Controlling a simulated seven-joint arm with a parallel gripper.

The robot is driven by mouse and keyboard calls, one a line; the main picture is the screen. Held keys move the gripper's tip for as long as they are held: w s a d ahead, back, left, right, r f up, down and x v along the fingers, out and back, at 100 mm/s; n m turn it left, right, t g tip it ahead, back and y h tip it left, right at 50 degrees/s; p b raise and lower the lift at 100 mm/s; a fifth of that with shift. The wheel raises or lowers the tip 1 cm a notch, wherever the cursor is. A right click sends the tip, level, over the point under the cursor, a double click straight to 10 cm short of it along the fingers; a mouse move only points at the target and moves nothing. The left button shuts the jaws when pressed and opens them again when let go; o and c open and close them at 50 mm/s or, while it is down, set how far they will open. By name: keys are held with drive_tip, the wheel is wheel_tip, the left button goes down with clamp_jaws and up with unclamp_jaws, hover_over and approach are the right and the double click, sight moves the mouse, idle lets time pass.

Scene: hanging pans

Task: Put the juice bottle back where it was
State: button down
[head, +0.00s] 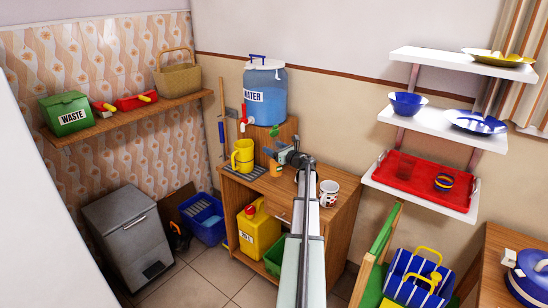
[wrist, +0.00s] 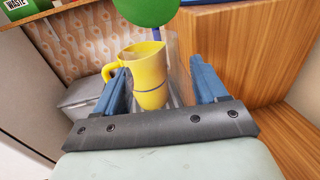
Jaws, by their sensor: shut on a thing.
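The juice bottle (head: 275,168) shows in the head view with orange at its base and a green top (head: 274,131). My gripper (head: 284,156) is shut on its clear body and holds it upright over the wooden cabinet (head: 330,190). I cannot tell whether its base touches the cabinet top.
The yellow jug stands on a grate left of the bottle, near the water dispenser (head: 265,95). A white mug (head: 328,193) stands right of my gripper. Wall shelves with bowls and a red tray (head: 405,172) are at the right. A waste-box shelf (head: 130,118) is at the left.

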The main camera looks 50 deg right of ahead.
drive_tip(key=shift+f, duration=1.8)
drive_tip(key=shift+c, duration=0.3)
unclamp_jaws()
drive_tip(key=shift+f, duration=0.15)
drive_tip(key=s+a, duration=0.2)
drive_tip(key=s, duration=0.9)
drive_tip(key=shift+s, duration=0.4)
